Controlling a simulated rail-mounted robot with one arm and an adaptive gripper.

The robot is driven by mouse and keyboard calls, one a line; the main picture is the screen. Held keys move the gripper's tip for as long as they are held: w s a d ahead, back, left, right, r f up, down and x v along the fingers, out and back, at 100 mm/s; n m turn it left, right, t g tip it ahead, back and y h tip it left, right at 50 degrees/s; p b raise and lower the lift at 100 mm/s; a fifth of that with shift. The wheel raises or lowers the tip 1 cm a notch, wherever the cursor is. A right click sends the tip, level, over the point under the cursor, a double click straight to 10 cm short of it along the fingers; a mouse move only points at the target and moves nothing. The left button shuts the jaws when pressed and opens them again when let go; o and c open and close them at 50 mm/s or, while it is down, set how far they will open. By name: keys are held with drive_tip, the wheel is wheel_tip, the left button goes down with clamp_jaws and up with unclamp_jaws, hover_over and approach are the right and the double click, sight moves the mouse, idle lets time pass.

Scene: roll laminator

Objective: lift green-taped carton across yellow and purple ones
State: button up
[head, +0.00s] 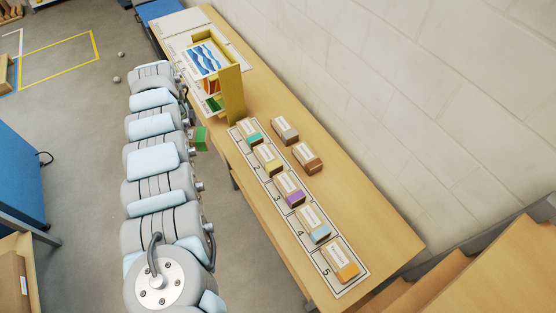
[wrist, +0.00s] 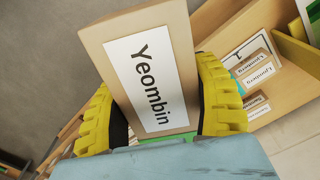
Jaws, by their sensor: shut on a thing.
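My gripper (wrist: 160,105) is shut on a carton (wrist: 140,60) with a white label reading "Yeombin" and a strip of green showing at its lower end. In the head view, the green-taped carton (head: 202,138) shows beside my arm, off the bench's left edge; the gripper itself is hidden there. The yellow-taped carton (head: 268,160) lies at number 2 and the purple-taped carton (head: 290,190) at number 3 on a numbered strip (head: 238,148) along the bench.
A teal-taped carton (head: 250,135) lies at 1, a blue-taped one (head: 314,226) at 4, an orange-taped one (head: 342,261) at 5. A grey-taped carton (head: 285,129) and a brown one (head: 307,158) lie behind the strip. A yellow stand (head: 232,95) rises at the strip's far end.

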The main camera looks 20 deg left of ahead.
drive_tip(key=shift+w+d+f+m+b, duration=0.3)
drive_tip(key=shift+w+d+f+m, duration=0.1)
drive_tip(key=shift+w+d, duration=0.25)
drive_tip(key=shift+w+d+f+m+b, duration=0.3)
drive_tip(key=shift+w+d+f, duration=0.15)
drive_tip(key=shift+d, duration=0.2)
drive_tip(key=w+d+f+m, duration=0.1)
drive_tip(key=w+d, duration=0.1)
drive_tip(key=d, duration=0.1)
drive_tip(key=m+b, duration=0.7)
drive_tip(key=m, duration=0.3)
hover_over(278, 167)
drive_tip(key=s, duration=0.1)
wheel_tip(278, 167, down, 10)
drive_tip(key=shift+s+d+f+b, duration=0.1)
drive_tip(key=shift+d+f+b, duration=0.05)
drive_tip(key=shift+f+b, duration=0.65)
drive_tip(key=shift+s+d+f+b, duration=0.1)
drive_tip(key=shift+f+b, duration=0.5)
drive_tip(key=shift+f, duration=0.3)
drive_tip(key=shift+f+b, duration=0.3)
drive_tip(key=shift+f, duration=0.15)
drive_tip(key=o, duration=1.3)
drive_tip(key=shift+r, duration=0.1)
wheel_tip(278, 167, up, 12)
drive_tip(key=shift+f, duration=0.1)
